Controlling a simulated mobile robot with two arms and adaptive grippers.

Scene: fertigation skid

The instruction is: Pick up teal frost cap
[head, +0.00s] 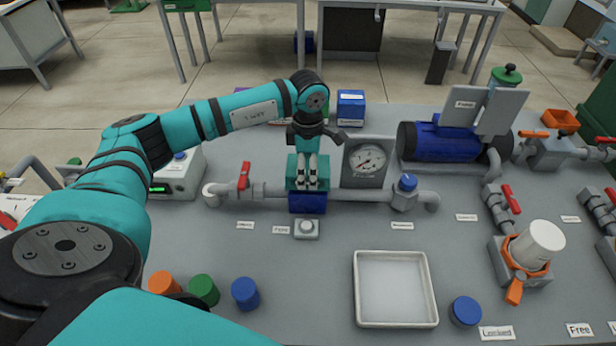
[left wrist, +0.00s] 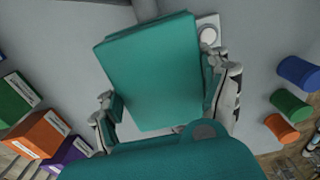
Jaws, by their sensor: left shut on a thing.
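The teal frost cap (head: 323,174) is a boxy teal cover at the middle of the skid, over a blue body (head: 307,203) on the grey pipe line. My left gripper (head: 307,184) points down at it and is shut on it. In the left wrist view the cap (left wrist: 150,72) fills the space between the two fingers, one on each side. Whether the cap is still seated on the blue body or slightly raised, I cannot tell. My right gripper is not in view.
A pressure gauge (head: 366,161) stands close right of the cap, and a red-handled valve (head: 244,177) is to its left. A small button box (head: 307,228) sits in front. An empty white tray (head: 394,289) lies nearer, with a blue cap (head: 465,311) beside it.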

